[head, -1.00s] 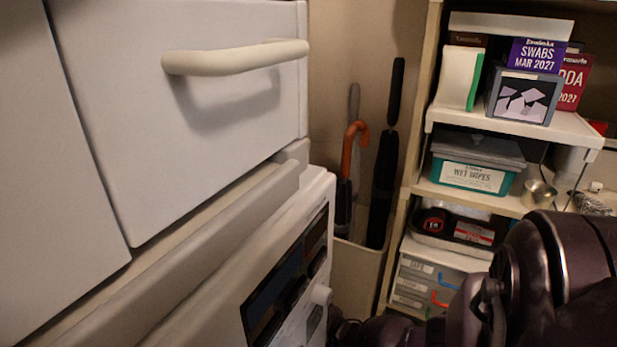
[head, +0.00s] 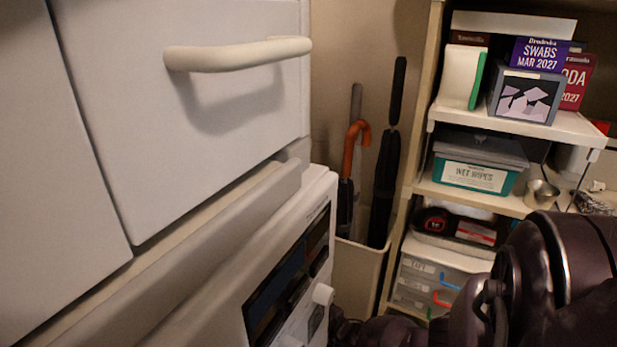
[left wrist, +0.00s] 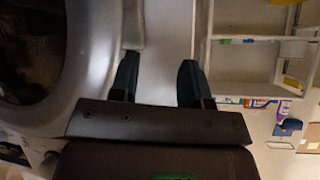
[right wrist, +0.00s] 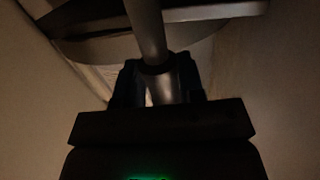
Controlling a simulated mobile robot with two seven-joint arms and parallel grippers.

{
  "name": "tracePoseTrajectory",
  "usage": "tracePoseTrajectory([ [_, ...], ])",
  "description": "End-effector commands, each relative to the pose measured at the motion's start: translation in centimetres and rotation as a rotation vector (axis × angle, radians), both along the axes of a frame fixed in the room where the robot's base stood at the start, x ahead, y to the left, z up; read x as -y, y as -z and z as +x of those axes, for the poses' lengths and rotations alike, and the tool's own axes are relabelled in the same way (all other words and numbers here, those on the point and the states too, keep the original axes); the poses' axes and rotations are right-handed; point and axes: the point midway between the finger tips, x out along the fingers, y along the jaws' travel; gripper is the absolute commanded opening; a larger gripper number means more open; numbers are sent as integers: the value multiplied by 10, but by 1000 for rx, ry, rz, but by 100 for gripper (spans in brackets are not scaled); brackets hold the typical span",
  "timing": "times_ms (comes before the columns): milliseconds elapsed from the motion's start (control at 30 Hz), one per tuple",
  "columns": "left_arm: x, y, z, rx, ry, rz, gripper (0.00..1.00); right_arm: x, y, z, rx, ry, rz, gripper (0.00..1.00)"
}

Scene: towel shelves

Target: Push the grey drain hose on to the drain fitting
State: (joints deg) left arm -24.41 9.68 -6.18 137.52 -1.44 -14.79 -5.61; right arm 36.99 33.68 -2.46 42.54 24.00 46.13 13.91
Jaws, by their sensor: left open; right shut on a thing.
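In the right wrist view my right gripper (right wrist: 157,75) is shut on the grey drain hose (right wrist: 168,88), a smooth tube standing upright between its fingers. My left gripper (left wrist: 158,72) is open and empty in the left wrist view, beside a white machine with a round door (left wrist: 35,50). The head view shows neither gripper, hose nor fitting.
In the head view a white cabinet (head: 190,110) with a handle and a white appliance (head: 318,215) fill the left. A bin (head: 355,290) with umbrellas stands behind. Shelves (head: 480,200) with boxes and a wipes tub (head: 478,165) stand at right. Space around my right gripper is tight.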

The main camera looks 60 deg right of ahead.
Motion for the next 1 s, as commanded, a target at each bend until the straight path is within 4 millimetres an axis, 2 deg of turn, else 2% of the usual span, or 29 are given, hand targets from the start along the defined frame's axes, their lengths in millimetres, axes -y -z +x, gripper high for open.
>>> tracePoseTrajectory([
  [1000, 0, -5, 2, 10, 0, 1, 43, 0, -6, 0, 2, 0, 0, 7],
])
